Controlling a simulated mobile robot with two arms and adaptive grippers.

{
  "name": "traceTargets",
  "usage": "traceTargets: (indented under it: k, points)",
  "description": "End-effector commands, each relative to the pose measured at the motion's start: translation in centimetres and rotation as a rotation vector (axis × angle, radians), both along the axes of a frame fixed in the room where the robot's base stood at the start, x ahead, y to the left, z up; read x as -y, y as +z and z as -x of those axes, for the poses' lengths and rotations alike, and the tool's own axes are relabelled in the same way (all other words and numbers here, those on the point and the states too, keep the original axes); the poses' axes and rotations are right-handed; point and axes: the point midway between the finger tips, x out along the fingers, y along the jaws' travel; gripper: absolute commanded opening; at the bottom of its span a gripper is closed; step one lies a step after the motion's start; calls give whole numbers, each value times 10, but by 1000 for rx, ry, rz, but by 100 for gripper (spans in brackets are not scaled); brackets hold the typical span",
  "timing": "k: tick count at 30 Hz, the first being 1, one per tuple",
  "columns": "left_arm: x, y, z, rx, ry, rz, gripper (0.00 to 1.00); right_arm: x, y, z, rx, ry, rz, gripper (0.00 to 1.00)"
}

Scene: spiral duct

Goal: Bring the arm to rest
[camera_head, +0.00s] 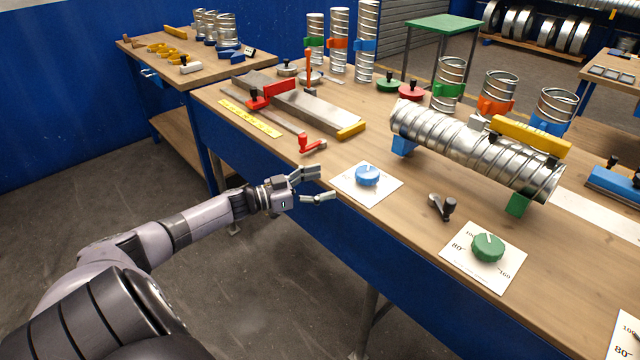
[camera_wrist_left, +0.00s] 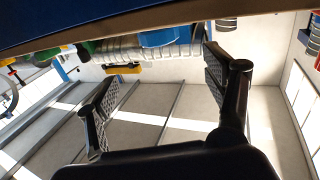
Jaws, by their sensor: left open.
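My left gripper (camera_head: 318,184) is open and empty beside the front edge of the workbench (camera_head: 420,245), left of the blue knob (camera_head: 368,175) on its white card. Its arm reaches in from the lower left. In the left wrist view my left gripper (camera_wrist_left: 165,90) shows two spread dark fingers with nothing between them. The bench's blue side runs across the top of that view. My right gripper is in neither view.
A spiral duct (camera_head: 470,150) lies on blue and green supports on the bench. A green knob (camera_head: 488,247) sits on a card near the front edge. Open floor (camera_head: 270,290) is below.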

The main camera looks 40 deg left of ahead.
Motion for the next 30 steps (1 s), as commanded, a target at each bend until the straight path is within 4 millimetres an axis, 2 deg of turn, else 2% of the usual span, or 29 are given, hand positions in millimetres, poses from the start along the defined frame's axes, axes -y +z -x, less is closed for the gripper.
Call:
traceTargets:
  k: [13, 17, 20, 23, 24, 26, 27, 29, 30]
  points:
    - [0, -1, 0, -1, 1, 0, 76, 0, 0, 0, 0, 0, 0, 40]
    - [-2, -19, 2, -19, 32, -2, 76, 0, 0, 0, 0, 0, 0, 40]
    - [-5, -61, 7, -63, 106, -15, 76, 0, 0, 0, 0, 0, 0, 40]
    - [-8, -123, 22, -142, 204, -45, 76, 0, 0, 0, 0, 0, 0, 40]
    - [-7, -151, 31, -183, 245, -61, 76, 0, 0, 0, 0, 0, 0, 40]
    - [-5, -193, 47, -249, 300, -90, 76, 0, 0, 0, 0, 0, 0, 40]
    - [-2, -222, 60, -298, 333, -110, 76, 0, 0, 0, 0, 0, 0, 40]
    - [5, -262, 82, -372, 374, -141, 76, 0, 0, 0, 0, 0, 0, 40]
    - [11, -288, 98, -426, 397, -163, 76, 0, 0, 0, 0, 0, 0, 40]
